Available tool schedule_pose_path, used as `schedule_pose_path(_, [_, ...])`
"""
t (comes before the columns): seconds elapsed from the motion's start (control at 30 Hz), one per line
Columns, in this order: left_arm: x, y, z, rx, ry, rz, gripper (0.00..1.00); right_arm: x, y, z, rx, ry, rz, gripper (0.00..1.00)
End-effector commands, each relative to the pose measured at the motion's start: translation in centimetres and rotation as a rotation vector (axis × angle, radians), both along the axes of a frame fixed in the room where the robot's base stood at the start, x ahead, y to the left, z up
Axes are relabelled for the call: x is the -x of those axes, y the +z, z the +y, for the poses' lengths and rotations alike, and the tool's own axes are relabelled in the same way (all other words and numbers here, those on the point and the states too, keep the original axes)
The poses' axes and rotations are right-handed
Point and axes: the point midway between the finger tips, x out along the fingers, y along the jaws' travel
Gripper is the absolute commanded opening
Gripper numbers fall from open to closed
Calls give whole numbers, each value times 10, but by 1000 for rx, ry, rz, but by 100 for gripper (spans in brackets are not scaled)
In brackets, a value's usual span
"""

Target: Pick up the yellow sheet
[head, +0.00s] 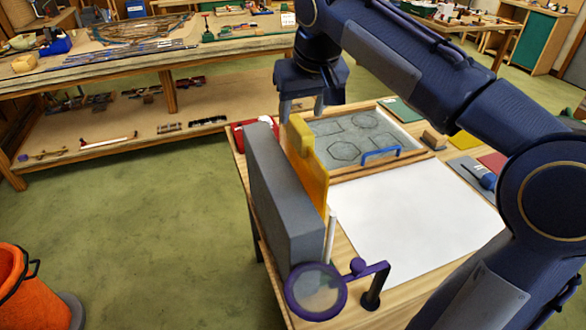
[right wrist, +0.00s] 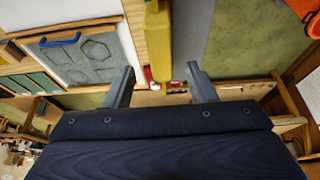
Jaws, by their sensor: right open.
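The yellow sheet (head: 314,180) stands upright on edge along the right face of a tall grey block (head: 283,200), with a thicker tab at its top far end. My right gripper (head: 302,106) is open and empty, pointing down just above the sheet's far end. In the right wrist view, the sheet's yellow edge (right wrist: 158,42) lies in line with the gap between the fingers (right wrist: 160,72), which do not touch it. The sheet's left face is hidden by the block. My left gripper is in neither view.
A purple-rimmed magnifier (head: 316,291) stands at the table's near edge. White paper (head: 410,215) covers the middle. Behind it lies a grey pattern board (head: 350,138) with a blue handle. A flat yellow square (head: 464,140) lies at right. A red item (head: 240,138) sits beyond the block.

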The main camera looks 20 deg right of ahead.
Motion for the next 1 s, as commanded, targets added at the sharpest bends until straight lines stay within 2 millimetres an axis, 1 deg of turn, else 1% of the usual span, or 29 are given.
schedule_pose_path(0.03, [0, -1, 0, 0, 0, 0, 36, -2, -6, -1, 0, -1, 2, 51])
schedule_pose_path(0.23, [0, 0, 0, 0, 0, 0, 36, -8, -28, -1, 0, -1, 3, 51])
schedule_pose_path(0.4, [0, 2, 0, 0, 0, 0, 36, -15, -54, 0, 0, -1, 4, 51])
schedule_pose_path(0.5, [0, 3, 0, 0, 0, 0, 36, -20, -63, 0, 0, 0, 2, 51])
schedule_pose_path(0.6, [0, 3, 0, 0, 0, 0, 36, -21, -67, 0, -1, 0, 0, 51])
schedule_pose_path(0.77, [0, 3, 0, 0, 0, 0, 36, -21, -67, 0, -1, 0, 0, 51])
schedule_pose_path(0.8, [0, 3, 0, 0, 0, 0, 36, -21, -67, 0, -1, 0, 0, 50])
schedule_pose_path(0.87, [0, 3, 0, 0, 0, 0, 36, -21, -67, 0, -1, 0, 0, 42])
schedule_pose_path(1.0, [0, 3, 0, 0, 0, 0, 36, -21, -66, 0, -1, 0, 0, 23])
